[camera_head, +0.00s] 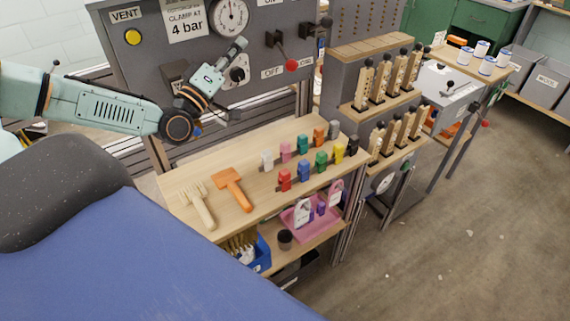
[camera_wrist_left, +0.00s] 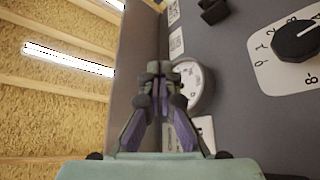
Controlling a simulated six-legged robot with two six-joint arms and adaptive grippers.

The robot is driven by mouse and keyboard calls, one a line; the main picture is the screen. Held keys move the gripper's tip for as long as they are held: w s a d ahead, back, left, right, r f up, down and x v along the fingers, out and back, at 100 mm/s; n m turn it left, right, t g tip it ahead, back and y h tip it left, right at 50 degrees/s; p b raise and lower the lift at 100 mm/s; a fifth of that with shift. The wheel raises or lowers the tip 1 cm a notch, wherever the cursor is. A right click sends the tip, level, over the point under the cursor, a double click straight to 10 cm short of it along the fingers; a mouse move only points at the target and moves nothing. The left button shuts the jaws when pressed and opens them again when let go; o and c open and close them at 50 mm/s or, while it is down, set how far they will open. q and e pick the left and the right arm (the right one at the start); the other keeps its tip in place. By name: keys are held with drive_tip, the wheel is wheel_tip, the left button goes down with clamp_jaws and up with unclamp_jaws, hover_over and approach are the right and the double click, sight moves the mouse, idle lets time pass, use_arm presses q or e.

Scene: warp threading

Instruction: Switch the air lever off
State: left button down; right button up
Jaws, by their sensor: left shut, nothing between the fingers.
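The grey control panel (camera_head: 155,60) stands at the back. A lever with a red ball knob (camera_head: 291,65) is mounted on its right part. The lever points down, with its knob beside an OFF label (camera_head: 272,72); part of an ON label (camera_head: 268,2) shows at the top edge. My left gripper (camera_head: 241,43) is in front of the panel, below the pressure gauge and left of the lever, apart from the knob. In the left wrist view its fingers (camera_wrist_left: 160,78) are shut and empty, with the gauge (camera_wrist_left: 195,85) behind them. My right gripper is out of view.
A selector dial (camera_head: 238,73) sits close behind my left gripper. A yellow VENT button (camera_head: 133,37) is at the panel's left. Below, a wooden shelf (camera_head: 180,177) holds coloured blocks, a comb and an orange tool. A bobbin rack (camera_head: 345,75) stands to the right.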

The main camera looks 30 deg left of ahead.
use_arm(q)
drive_tip(key=p+v, duration=0.4)
drive_tip(key=v, duration=0.2)
drive_tip(key=w+d+f+m+g+h+b, duration=0.25)
drive_tip(key=d+f+g, duration=0.35)
drive_tip(key=d+f, duration=0.5)
drive_tip(key=s+d+f+m+g+b, duration=0.1)
drive_tip(key=s+d+f+g+b, duration=0.1)
drive_tip(key=f, duration=0.4)
drive_tip(key=s+d+f+g+b, duration=0.2)
drive_tip(key=d+f+g, duration=0.1)
drive_tip(key=d+f, duration=0.2)
drive_tip(key=shift+s+f+m+g+h, duration=0.3)
drive_tip(key=shift+s+f+m+h, duration=0.05)
drive_tip(key=shift+f, duration=0.95)
drive_tip(key=s+d+f+m+g+y+b, duration=0.1)
drive_tip(key=s+f+g, duration=0.4)
drive_tip(key=s, duration=0.8)
drive_tip(key=s+d+f+m+g+y+b, duration=0.2)
drive_tip(key=s+d+f+m+g, duration=0.1)
drive_tip(key=s+f, duration=0.7)
drive_tip(key=s+d+g, duration=0.1)
drive_tip(key=s+g, duration=0.1)
drive_tip(key=s, duration=0.2)
drive_tip(key=shift+d+g+y+b, duration=0.25)
drive_tip(key=shift+g+y+b, duration=0.05)
drive_tip(key=shift+g+b, duration=0.1)
